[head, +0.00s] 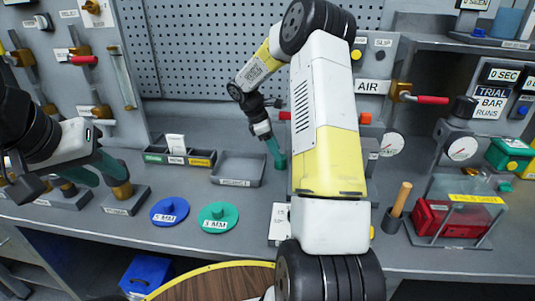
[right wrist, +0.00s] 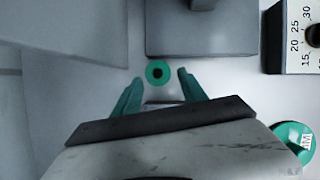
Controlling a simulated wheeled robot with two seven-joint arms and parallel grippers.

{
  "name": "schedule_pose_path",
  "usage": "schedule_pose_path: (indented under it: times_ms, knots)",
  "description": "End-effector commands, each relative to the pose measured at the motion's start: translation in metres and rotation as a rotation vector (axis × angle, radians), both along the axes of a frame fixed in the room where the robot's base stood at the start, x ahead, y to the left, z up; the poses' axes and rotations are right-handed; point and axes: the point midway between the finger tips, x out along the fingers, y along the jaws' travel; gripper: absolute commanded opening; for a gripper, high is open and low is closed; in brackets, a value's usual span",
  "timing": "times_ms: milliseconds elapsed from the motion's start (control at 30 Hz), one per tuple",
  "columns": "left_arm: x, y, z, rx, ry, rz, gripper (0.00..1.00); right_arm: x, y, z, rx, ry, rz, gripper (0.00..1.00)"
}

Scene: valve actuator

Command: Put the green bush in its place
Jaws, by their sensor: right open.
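The green bush (right wrist: 157,73) shows in the right wrist view as a small green ring with a dark hole, seen from above. In the head view a short green cylinder (head: 280,160), seemingly this bush, stands on the bench at my right gripper's tips. My right gripper (right wrist: 159,88) is open, its green fingers on either side just short of the ring. I cannot tell whether they touch it. My left gripper (head: 98,168) is at the far left of the head view, with its green fingers apart and nothing visible between them.
A three-part bin (head: 180,159) with green, white and yellow labels and a grey tray (head: 238,182) lie left of the bush. A blue disc (head: 169,211) and a green disc (head: 218,217) lie nearer.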

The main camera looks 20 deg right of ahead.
Motion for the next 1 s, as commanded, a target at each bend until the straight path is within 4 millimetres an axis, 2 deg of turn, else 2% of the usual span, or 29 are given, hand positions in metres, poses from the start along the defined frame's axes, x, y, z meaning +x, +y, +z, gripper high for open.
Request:
schedule_pose_path:
  times_ms: [333,567,600,833,867,1000]
  knots:
    - [0.0,0.0,0.0,0.0,0.0,0.0,0.36,-0.002,-0.02,-0.041,0.001,0.002,-0.001,0.5]
    - [0.0,0.0,0.0,0.0,0.0,0.0,0.36,-0.002,-0.021,-0.045,0.0,-0.002,0.001,0.5]
    - [0.0,0.0,0.0,0.0,0.0,0.0,0.36,-0.002,-0.021,-0.045,0.0,-0.002,0.001,0.48]
    - [0.0,0.0,0.0,0.0,0.0,0.0,0.36,-0.002,-0.021,-0.045,0.0,-0.002,0.001,0.03]
    - [0.0,0.0,0.0,0.0,0.0,0.0,0.36,-0.002,-0.021,-0.045,0.0,-0.002,0.001,0.0]
    - [0.0,0.0,0.0,0.0,0.0,0.0,0.36,-0.002,-0.021,-0.044,0.0,-0.002,0.001,0.0]
